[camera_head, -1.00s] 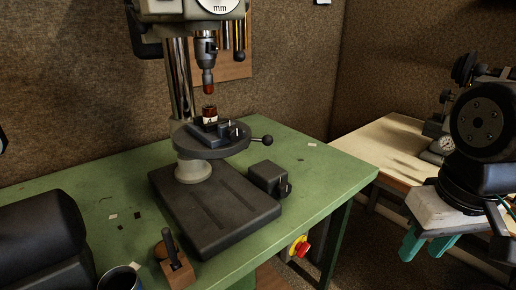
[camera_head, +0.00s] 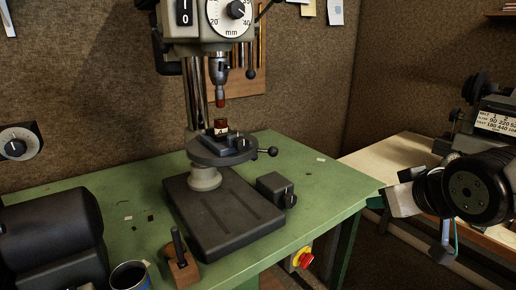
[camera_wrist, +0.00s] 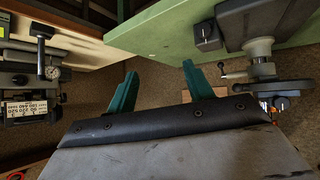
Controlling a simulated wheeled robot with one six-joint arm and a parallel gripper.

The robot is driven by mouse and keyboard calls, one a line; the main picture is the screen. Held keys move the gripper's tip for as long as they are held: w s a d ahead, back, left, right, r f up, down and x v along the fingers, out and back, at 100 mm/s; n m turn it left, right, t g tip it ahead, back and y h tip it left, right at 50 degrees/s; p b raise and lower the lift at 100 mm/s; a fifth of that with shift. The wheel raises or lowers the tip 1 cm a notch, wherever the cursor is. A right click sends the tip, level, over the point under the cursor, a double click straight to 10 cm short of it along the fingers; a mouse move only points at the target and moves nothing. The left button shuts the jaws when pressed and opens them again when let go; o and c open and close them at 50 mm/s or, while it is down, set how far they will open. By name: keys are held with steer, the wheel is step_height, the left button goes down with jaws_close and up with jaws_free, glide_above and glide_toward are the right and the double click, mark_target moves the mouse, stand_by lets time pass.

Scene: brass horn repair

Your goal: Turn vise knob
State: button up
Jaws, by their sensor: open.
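The small dark vise (camera_head: 232,141) sits on the round table (camera_head: 205,156) of the drill press, with a reddish-brown piece (camera_head: 221,125) in it. A small dark knob (camera_head: 241,143) shows at its front right. My gripper (camera_head: 376,202) is at the right, off the bench's right edge and well apart from the vise; its fingers are mostly hidden in the head view. In the wrist view my gripper (camera_wrist: 160,70) shows two teal fingers spread apart with nothing between them. The round table also shows in the wrist view (camera_wrist: 266,88), upside down; the vise is not clear there.
The green bench (camera_head: 330,185) carries a dark box (camera_head: 275,188), a wooden block with a handle (camera_head: 182,265), a mug (camera_head: 130,276) and a dark motor (camera_head: 50,235). A ball-ended lever (camera_head: 268,152) juts right from the round table. A red button (camera_head: 304,260) is under the front edge.

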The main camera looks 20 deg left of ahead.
steer(key=w+a+r+n+t+y, duration=0.25)
steer(key=a+y, duration=0.25)
steer(key=a, duration=0.7)
steer(key=n+g+y, duration=0.1)
steer(key=n+y, duration=0.3)
steer(key=y, duration=0.2)
glide_toward(244, 145)
steer(key=x, duration=0.8)
steer(key=c, duration=1)
